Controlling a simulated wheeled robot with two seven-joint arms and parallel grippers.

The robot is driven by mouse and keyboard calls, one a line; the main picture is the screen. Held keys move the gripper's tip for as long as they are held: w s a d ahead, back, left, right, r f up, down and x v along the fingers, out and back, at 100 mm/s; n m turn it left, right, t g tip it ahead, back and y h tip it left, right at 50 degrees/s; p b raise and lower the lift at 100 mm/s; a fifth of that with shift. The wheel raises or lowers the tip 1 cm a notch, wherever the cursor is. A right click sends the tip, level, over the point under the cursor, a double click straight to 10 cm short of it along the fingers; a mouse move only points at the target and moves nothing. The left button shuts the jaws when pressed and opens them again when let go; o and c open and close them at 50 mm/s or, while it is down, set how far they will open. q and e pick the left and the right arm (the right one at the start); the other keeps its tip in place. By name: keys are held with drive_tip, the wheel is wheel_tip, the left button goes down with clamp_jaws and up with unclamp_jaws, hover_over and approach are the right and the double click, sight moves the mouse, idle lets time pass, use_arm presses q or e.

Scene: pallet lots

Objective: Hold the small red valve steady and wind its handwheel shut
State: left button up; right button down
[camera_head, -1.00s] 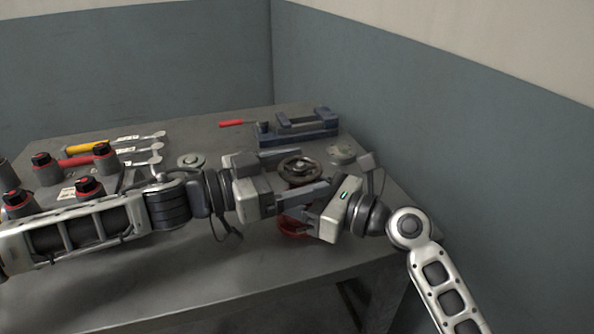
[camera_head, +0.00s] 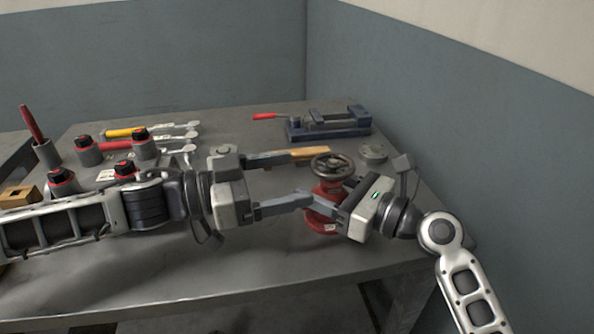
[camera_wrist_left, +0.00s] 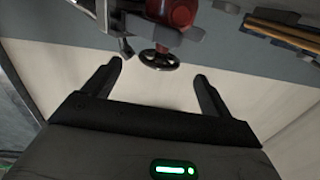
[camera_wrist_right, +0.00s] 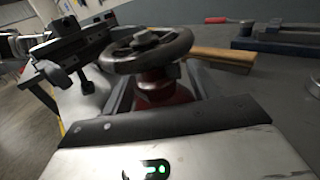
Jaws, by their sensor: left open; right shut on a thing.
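The small red valve (camera_head: 321,217) stands on the table, its dark handwheel (camera_head: 333,165) on top. My right gripper (camera_head: 318,203) is shut on the valve's red body below the wheel. In the right wrist view the handwheel (camera_wrist_right: 148,50) sits above the fingers, with the red body (camera_wrist_right: 160,92) between them. My left gripper (camera_head: 290,180) is open and empty, left of the valve, its fingers pointing towards it. In the left wrist view the handwheel (camera_wrist_left: 159,61) lies beyond the gap between the fingertips, apart from them, and the red body (camera_wrist_left: 172,13) shows behind.
A blue vise (camera_head: 328,124) stands at the back, with a wooden-handled tool (camera_head: 298,155) in front of it. A round grey part (camera_head: 373,153) lies right of the valve. Spanners (camera_head: 165,130) and red-topped grey cylinders (camera_head: 88,150) are at left. The front table strip is clear.

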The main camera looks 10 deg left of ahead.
sight(346, 156)
use_arm(q)
drive_tip(key=s+n+t+y, duration=0.1)
drive_tip(key=s+d+n+t+y, duration=0.1)
drive_tip(key=s+d+t+y, duration=0.1)
drive_tip(key=s+t, duration=0.1)
drive_tip(key=shift+f+n, duration=0.4)
drive_tip(key=w+d+n+t+y, duration=0.1)
drive_tip(key=w+d, duration=0.1)
drive_tip(key=w+d+r+n+t, duration=0.1)
drive_tip(key=w, duration=0.2)
drive_tip(key=w+d+n+t+y, duration=0.1)
drive_tip(key=w+d, duration=0.1)
drive_tip(key=shift+w+d+r+y, duration=0.3)
drive_tip(key=shift+w+d+r, duration=0.05)
drive_tip(key=shift+w, duration=0.05)
drive_tip(key=c, duration=1)
